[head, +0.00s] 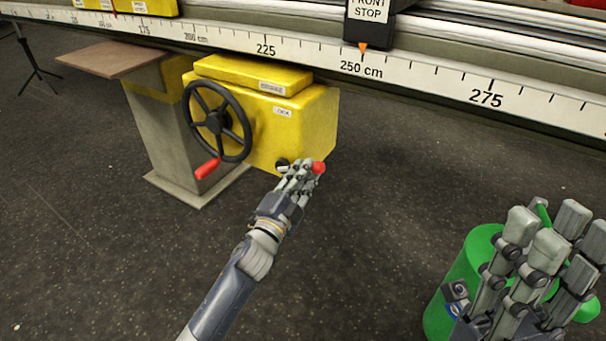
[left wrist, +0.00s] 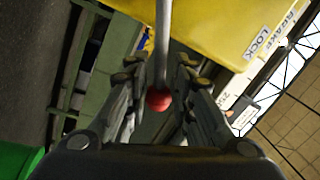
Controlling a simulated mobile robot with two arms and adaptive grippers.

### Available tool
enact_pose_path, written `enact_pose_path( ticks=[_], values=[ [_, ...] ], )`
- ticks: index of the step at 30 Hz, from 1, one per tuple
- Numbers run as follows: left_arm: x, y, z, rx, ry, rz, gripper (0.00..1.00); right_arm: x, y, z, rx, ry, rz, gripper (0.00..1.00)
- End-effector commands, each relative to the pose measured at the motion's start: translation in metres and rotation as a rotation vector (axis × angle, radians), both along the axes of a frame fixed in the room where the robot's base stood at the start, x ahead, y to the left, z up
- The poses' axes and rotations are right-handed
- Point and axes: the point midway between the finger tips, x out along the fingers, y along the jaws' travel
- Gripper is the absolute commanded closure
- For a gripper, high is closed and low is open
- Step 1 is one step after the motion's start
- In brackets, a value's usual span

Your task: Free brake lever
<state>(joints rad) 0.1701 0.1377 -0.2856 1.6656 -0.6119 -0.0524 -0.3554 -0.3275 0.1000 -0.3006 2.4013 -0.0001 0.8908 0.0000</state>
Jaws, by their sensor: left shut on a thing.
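The brake lever shows in the left wrist view as a grey rod (left wrist: 163,40) with a red ball knob (left wrist: 158,99). In the head view its red knob (head: 318,168) sits at the lower right of the yellow brake box (head: 310,115). My left gripper (head: 300,170) is shut on the lever, its fingers on both sides of the rod near the knob, as the left wrist view (left wrist: 155,78) also shows. The fingers hide most of the lever in the head view. My right gripper (head: 548,228) is in front of a green cylinder (head: 470,265); its grip is unclear.
A black handwheel (head: 220,122) with a red handle (head: 208,169) is on the box's left side. A scale rail (head: 410,70) runs above, with a front stop (head: 368,22) near 250 cm. A grey pedestal (head: 165,130) stands behind left. The floor between is clear.

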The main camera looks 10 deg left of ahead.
Motion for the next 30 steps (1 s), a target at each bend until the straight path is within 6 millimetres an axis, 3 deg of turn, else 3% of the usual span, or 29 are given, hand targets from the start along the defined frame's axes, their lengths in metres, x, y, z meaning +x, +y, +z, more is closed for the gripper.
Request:
enact_pose_path(
  ticks=[8,9,12,23,30],
  values=[
    [-0.002,-0.005,-0.001,0.000,-0.002,-0.010,1.00,0.000,0.000,0.000,0.001,-0.001,0.000,0.67],
    [-0.002,-0.005,-0.001,0.000,-0.002,-0.010,0.75,0.000,0.000,0.000,0.001,0.000,0.000,0.67],
    [-0.002,-0.005,-0.001,0.000,0.000,-0.011,0.56,0.000,0.000,0.000,0.002,0.001,-0.001,0.67],
    [-0.003,-0.002,-0.002,0.000,0.001,-0.004,0.56,0.001,-0.001,-0.001,0.003,0.008,-0.003,0.67],
    [-0.030,0.006,-0.009,0.000,0.005,-0.005,0.56,0.001,0.000,-0.001,0.002,0.006,-0.002,0.67]
  ],
)
